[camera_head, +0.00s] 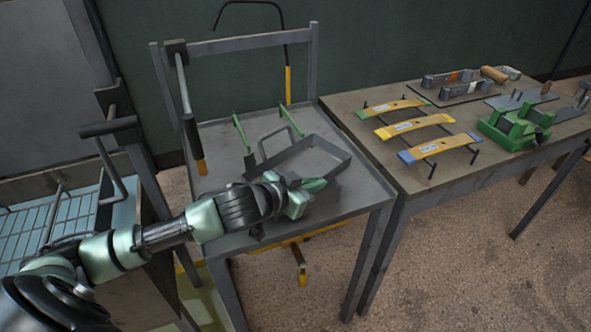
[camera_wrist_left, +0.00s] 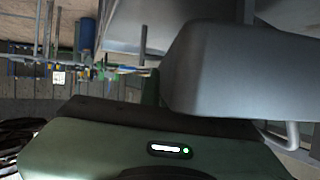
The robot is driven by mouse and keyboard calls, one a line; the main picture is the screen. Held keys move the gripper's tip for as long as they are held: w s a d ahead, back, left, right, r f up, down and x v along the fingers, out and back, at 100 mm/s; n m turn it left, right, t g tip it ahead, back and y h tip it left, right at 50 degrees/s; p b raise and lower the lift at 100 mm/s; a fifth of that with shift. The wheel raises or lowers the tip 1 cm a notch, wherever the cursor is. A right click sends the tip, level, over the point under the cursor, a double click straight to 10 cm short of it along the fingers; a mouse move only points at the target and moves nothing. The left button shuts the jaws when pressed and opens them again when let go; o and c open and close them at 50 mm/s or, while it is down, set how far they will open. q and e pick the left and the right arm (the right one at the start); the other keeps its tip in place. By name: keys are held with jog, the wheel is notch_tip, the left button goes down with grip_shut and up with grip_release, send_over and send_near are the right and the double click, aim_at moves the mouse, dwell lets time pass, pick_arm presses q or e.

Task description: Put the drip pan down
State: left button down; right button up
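The drip pan (camera_head: 308,161) is a shallow dark grey tray with a wire handle at its left side. It is over the top of the grey metal stand (camera_head: 361,195) in the head view; I cannot tell whether it touches that top. My left gripper (camera_head: 309,188) is at the pan's near side, with a green finger showing inside the near wall; it appears shut on that wall, the other finger hidden. In the left wrist view the pan (camera_wrist_left: 240,75) fills the upper right as a large grey shape, close to the gripper. My right gripper is not in view.
Two green rails (camera_head: 291,123) lie behind the pan. A hooked rod with a yellow handle (camera_head: 288,85) and a hanging tool (camera_head: 199,150) flank the stand's back frame. The right-hand table holds curved springs (camera_head: 414,124) and a green vise-like device (camera_head: 517,124). A tiled tray (camera_head: 66,222) is at left.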

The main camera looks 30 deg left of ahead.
pick_arm(q)
jog(key=shift+r, duration=0.15)
notch_tip(320, 180, up, 34)
jog(key=r+p, duration=0.1)
jog(key=p, duration=1.3)
jog(key=s+d+f+n+y+b, duration=0.1)
jog(key=s+f+y+b, duration=0.1)
jog(key=f+b, duration=0.4)
jog(key=s+d+f+n+y+b, duration=0.1)
jog(key=s+d+f+n+b, duration=0.1)
jog(key=f+b, duration=0.4)
notch_tip(320, 180, down, 5)
jog(key=shift+s+d+f+t+y, duration=0.2)
jog(key=shift+s+d+t+y, duration=0.15)
jog(key=shift+s, duration=0.3)
